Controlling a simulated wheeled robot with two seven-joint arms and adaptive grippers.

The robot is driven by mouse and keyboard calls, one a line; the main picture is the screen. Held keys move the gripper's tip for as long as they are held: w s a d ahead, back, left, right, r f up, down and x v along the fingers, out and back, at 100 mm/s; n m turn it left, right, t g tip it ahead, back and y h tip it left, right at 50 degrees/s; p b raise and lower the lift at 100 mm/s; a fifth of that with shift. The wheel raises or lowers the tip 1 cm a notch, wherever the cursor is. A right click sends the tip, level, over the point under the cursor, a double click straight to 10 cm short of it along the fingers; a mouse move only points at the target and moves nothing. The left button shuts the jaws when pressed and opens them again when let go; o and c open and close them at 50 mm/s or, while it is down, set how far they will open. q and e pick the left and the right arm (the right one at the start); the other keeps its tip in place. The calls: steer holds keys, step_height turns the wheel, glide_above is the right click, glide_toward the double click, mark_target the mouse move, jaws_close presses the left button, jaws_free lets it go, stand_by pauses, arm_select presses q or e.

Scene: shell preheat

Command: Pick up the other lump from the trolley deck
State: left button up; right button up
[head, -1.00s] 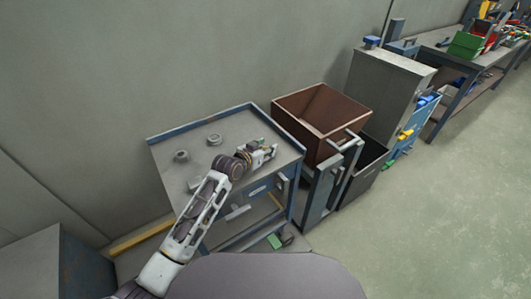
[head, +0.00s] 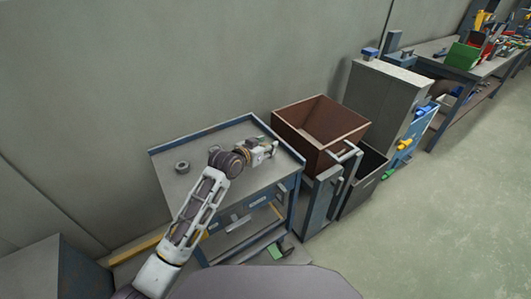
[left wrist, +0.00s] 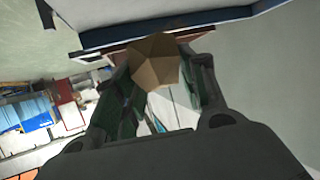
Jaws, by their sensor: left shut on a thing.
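The trolley (head: 205,181) stands in front of me, with a grey deck and a blue rim. My left gripper (head: 270,149) is over the right part of the deck, near its right edge. In the left wrist view the left gripper (left wrist: 155,88) is shut on a brown faceted lump (left wrist: 154,58), which sits between the fingertips. In the head view I cannot make out this lump. A grey ring-like piece (head: 182,167) lies on the left part of the deck. My arm hides part of the deck. My right gripper is not in view.
A brown open bin (head: 318,125) stands right of the trolley, with a grey cabinet (head: 388,100) beyond it. A workbench (head: 470,62) with a green box is at the far right. The floor at right is clear.

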arm_select(q)
steer(key=shift+r, duration=1.6)
